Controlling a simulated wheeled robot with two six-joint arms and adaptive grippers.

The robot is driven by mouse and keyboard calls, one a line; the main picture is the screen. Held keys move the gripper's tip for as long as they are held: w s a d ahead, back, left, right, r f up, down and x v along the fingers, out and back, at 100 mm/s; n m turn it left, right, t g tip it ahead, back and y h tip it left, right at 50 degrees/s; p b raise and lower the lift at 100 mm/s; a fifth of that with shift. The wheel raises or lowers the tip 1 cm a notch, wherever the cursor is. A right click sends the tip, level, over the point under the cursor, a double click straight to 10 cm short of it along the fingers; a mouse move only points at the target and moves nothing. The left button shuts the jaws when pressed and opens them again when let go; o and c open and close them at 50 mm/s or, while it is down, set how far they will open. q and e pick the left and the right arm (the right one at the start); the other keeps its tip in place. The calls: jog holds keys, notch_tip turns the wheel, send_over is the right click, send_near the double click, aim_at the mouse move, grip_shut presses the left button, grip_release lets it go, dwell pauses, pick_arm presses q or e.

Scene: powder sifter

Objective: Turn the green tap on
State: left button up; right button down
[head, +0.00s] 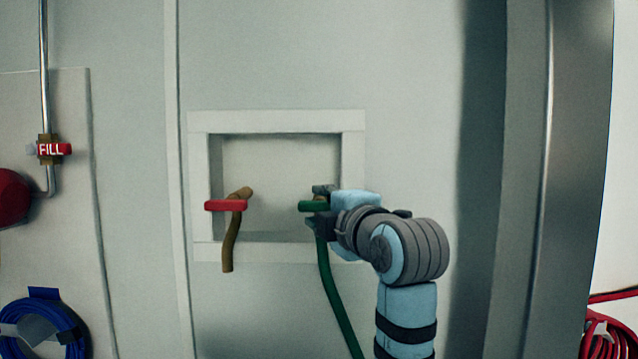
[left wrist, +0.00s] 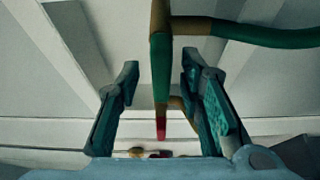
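The green tap has a green lever handle (head: 309,206) at the right side of a recessed wall box, with a green hose (head: 334,290) hanging below it. My left gripper (head: 318,207) is at this handle, one finger above and one below it. In the left wrist view the green handle (left wrist: 161,68) lies between the two fingers of the left gripper (left wrist: 160,72). There is a gap on both sides, so the gripper is open around the handle. The gripper and wrist hide part of the tap body in the head view. My right gripper is not in view.
A second tap with a red handle (head: 225,205) and a brown spout is at the left in the same box (head: 276,122). A FILL valve (head: 49,149) on a pipe and a blue hose coil (head: 42,325) are further left. A metal column (head: 578,180) stands at the right.

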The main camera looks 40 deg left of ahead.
pick_arm(q)
jog(key=shift+x, duration=0.85)
jog(key=shift+d, duration=0.15)
jog(key=shift+c, duration=0.4)
grip_shut()
